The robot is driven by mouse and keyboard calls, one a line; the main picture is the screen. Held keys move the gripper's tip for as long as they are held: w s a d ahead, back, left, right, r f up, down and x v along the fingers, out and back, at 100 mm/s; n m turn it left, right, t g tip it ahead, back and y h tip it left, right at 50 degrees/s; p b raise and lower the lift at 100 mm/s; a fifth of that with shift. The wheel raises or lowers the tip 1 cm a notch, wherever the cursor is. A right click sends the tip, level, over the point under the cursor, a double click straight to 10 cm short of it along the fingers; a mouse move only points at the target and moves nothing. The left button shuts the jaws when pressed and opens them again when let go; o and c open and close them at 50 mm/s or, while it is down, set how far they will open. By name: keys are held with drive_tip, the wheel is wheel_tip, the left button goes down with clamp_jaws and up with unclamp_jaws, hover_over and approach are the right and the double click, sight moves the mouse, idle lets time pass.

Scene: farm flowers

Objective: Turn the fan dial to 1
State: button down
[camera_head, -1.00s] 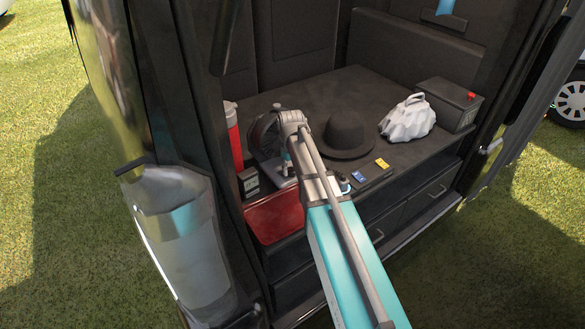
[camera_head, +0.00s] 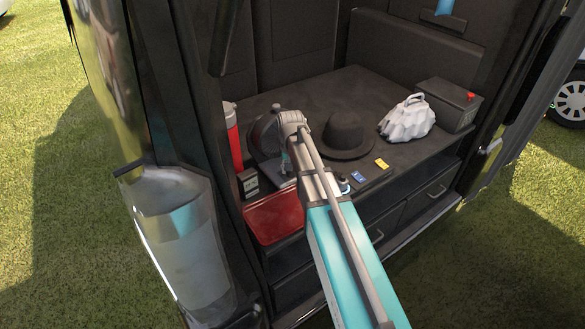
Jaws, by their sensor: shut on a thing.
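The fan (camera_head: 262,138), a dark round-headed one, stands on the left part of the van's dark shelf, partly hidden behind my arm's wrist. Its grey base (camera_head: 280,183) shows only in part below my wrist. My gripper (camera_head: 286,172) points down at the base, just in front of the fan head. It is small and mostly covered by my own arm. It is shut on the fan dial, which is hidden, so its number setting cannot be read.
A red bottle (camera_head: 234,135) and a small dark box (camera_head: 249,182) stand left of the fan. A red tray (camera_head: 274,216) lies in front. A black hat (camera_head: 346,137), blue card (camera_head: 359,175), yellow card (camera_head: 381,163) and white crumpled-looking object (camera_head: 407,118) lie right.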

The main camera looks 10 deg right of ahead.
drive_tip(key=shift+w+m, duration=0.1)
drive_tip(key=shift+m, duration=0.4)
drive_tip(key=shift+c, duration=1.3)
unclamp_jaws()
